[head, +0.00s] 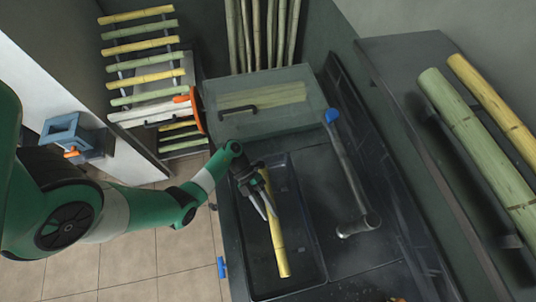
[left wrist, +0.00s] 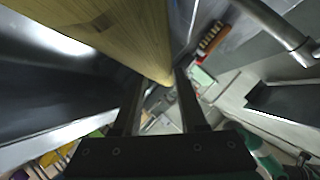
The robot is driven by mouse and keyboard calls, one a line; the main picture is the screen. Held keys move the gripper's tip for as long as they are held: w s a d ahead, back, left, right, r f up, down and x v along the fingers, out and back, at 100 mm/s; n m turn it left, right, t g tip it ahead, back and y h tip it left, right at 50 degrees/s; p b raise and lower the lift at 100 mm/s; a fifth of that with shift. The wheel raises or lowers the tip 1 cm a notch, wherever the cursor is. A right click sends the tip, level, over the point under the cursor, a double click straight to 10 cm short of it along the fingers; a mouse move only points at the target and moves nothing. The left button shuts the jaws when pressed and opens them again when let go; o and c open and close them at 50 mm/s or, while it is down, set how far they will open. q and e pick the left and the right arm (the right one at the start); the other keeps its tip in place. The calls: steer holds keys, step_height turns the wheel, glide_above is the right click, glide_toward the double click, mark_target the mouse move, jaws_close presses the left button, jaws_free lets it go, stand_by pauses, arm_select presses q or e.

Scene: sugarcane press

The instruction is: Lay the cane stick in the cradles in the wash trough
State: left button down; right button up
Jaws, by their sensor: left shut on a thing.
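A yellow cane stick (head: 279,238) is over the dark wash trough (head: 313,248) in the head view, lengthwise along it. My left gripper (head: 268,208) is shut on the stick, around its middle to upper part. In the left wrist view the stick (left wrist: 115,28) fills the upper left, close to the two fingers of my left gripper (left wrist: 160,82). The cradles cannot be made out. I cannot tell whether the stick touches the trough or is held above it. My right gripper is not in view.
A faucet (head: 350,175) with a blue handle stands right of the trough. A clear-lidded box (head: 265,105) is behind it. A rack of cane sticks (head: 140,45) stands at the back left. Two thick canes (head: 480,135) lie on the right. A blue lever (head: 221,267) is at the trough's left edge.

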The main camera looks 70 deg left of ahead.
arm_select(q)
step_height(320, 180, down, 10)
steer(key=b, duration=0.9)
steer(key=shift+f+b, duration=0.65)
steer(key=shift+f, duration=0.1)
jaws_free()
steer(key=shift+p+v, duration=0.65)
steer(key=shift+v, duration=1.85)
steer(key=shift+a+r, duration=0.25)
steer(key=shift+a, duration=0.05)
steer(key=shift+a+r+p, duration=0.1)
steer(key=shift+r+p, duration=0.05)
steer(key=shift+p, duration=0.2)
